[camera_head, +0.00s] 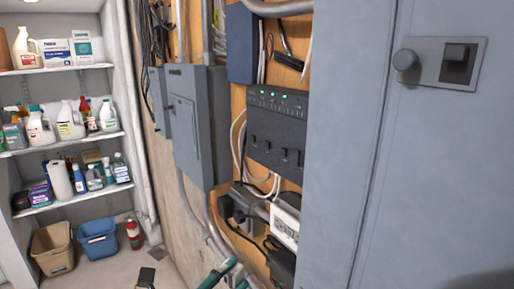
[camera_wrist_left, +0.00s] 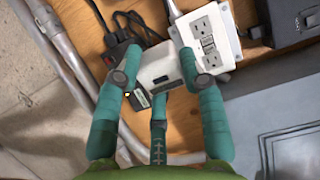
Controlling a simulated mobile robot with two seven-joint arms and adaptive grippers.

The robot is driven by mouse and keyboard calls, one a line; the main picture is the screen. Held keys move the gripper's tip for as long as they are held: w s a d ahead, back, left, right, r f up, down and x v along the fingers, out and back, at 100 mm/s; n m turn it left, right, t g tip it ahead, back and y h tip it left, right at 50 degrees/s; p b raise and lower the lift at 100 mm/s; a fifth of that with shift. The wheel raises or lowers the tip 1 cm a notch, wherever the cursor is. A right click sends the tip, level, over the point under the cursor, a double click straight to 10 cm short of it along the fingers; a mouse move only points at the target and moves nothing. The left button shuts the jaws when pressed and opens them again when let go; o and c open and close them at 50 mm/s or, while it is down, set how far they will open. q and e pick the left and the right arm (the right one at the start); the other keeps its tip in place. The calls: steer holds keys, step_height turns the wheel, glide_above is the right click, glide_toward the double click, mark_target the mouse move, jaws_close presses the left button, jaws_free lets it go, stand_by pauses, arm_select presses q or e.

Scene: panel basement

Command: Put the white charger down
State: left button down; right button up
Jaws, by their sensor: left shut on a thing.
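The white charger (camera_wrist_left: 159,72), a boxy block with a dark slot in its face, sits between the teal fingers of my left gripper (camera_wrist_left: 162,58) in the left wrist view. The gripper is shut on it, with one finger on each side and a third finger below. In the head view only the teal fingers of my left gripper (camera_head: 228,276) show at the bottom edge, and I cannot make out the charger there. My right gripper is in neither view.
A white outlet box (camera_wrist_left: 209,38) is close right of the charger; it also shows in the head view (camera_head: 286,222). Black adapters and cables (camera_wrist_left: 121,45) lie to the left on the wooden board (camera_wrist_left: 255,78). A grey cabinet (camera_head: 345,130) stands at the right.

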arm_select(q)
steer(key=s+a+f+n+t+y, duration=0.1)
steer(key=s+a+f+n+y, duration=0.1)
steer(key=a+f+y, duration=0.3)
steer(key=s+a+f+n+t+y, duration=0.2)
steer(key=s+a+f+n+y, duration=0.1)
steer(key=a+f, duration=0.3)
steer(key=shift+s+a+f+n+y, duration=0.25)
steer(key=shift+s+a+n+y, duration=0.1)
steer(key=shift+a+n+y, duration=0.5)
